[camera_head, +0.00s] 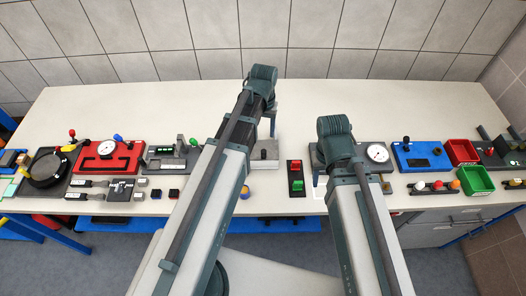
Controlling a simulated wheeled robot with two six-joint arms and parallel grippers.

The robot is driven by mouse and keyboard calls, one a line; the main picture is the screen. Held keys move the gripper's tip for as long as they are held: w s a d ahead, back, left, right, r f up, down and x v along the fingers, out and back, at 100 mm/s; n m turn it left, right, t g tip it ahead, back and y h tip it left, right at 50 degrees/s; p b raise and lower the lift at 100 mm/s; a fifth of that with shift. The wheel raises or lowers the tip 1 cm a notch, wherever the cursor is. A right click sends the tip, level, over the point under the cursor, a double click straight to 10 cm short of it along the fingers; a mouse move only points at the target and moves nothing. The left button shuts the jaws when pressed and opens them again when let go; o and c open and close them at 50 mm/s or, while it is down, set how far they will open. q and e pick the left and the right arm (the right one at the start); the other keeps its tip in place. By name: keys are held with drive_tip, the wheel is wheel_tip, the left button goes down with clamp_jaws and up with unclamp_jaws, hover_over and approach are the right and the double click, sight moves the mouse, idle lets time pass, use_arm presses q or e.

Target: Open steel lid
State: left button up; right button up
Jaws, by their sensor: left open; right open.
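A light grey metal box with a flat top and a small dark knob (264,157) stands on the bench between my two arms. It looks like the steel lid, and it lies flat. My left gripper (271,130) is open and points down just above or behind the back of this box. I cannot tell whether it touches. My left forearm hides the area to the left of the box. My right gripper (319,178) is open, low over the bench to the right of the box, and mostly hidden by my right arm.
A red and green button panel (296,177) stands between the box and my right arm. A red gauge panel (106,157) is at left. A blue panel (422,156), a red bin (461,151) and a green bin (476,181) are at right. The bench's back strip is clear.

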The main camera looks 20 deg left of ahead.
sight(264, 151)
use_arm(q)
wheel_tip(264, 151, down, 13)
drive_tip(key=b, duration=1.2)
drive_tip(key=shift+r, duration=0.1)
clamp_jaws()
idle(0.6)
